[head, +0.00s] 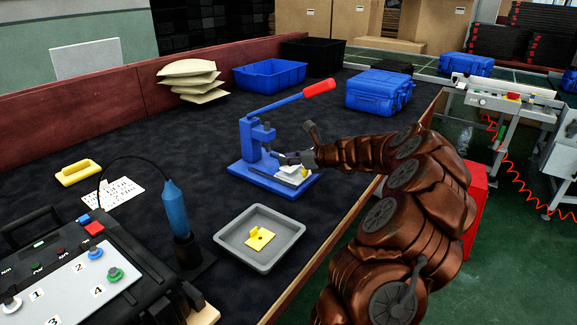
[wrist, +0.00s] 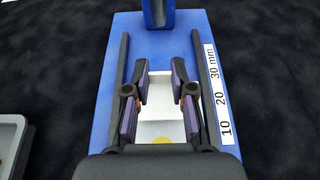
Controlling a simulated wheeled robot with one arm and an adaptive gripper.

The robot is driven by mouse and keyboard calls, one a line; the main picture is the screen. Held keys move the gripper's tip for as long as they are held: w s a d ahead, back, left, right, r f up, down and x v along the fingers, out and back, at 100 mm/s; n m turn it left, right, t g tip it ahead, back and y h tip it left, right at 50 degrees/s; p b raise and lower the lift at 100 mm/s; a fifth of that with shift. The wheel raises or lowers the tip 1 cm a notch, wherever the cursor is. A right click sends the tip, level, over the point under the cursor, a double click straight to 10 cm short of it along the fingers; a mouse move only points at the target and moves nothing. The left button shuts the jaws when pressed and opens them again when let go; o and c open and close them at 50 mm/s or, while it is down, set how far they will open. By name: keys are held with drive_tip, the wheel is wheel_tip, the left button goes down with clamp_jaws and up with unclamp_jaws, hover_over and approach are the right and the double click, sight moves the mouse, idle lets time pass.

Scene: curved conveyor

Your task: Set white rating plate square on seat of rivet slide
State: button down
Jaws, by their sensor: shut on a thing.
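The rivet slide is the blue press with a red handle (head: 249,150) on the dark bench. Its blue base (wrist: 127,30) fills the middle of the wrist view, with two dark rails along it. My gripper (wrist: 160,97) is shut on the white rating plate (wrist: 160,128), one finger at each side, between the rails. In the head view my gripper (head: 287,160) is low over the front of the slide, with white showing beneath it. A yellow piece (wrist: 163,140) shows at the near edge, mostly hidden by my gripper. The seat is hidden; I cannot tell whether the plate touches it.
A grey tray (head: 225,236) with a yellow tabbed plate (head: 260,239) is in front. A blue screwdriver-like tool (head: 176,208) and a control box (head: 75,275) stand left. Blue bins (head: 270,76) and pale bags (head: 190,80) lie behind. A millimetre scale (wrist: 217,95) runs right of the rails.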

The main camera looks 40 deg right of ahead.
drive_tip(key=shift+f, duration=0.8)
drive_tip(key=shift+f, duration=0.15)
drive_tip(key=c, duration=1)
unclamp_jaws()
